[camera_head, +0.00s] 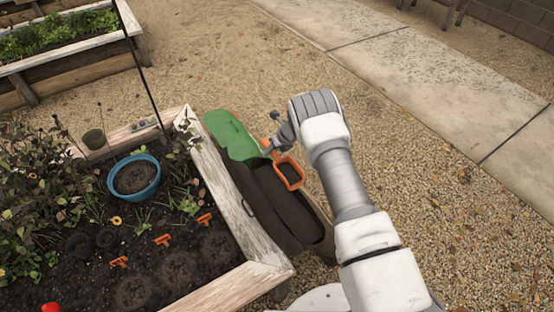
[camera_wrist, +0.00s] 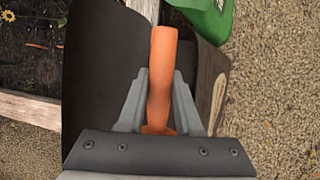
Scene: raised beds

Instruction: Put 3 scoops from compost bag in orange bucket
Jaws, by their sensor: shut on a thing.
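My gripper (camera_head: 272,146) is shut on the orange handle of a scoop (camera_head: 289,173). In the wrist view the handle (camera_wrist: 162,75) stands upright between the two grey fingers (camera_wrist: 160,100). The scoop is over the open dark bag, the compost bag (camera_head: 310,222), which has a green end (camera_head: 229,135). Its inside looks dark; I cannot tell for sure how much compost is in it. The bag lies along the right outer side of the raised bed. In the wrist view its dark inner side (camera_wrist: 100,75) fills the left. I see no orange bucket.
The whitewashed wooden bed edge (camera_head: 222,187) runs close left of the bag. Inside the bed are a blue pot of soil (camera_head: 134,177), plants and small orange markers (camera_head: 162,240). A red thing (camera_head: 51,307) shows at the bottom left. Gravel and a concrete path (camera_head: 430,85) are free on the right.

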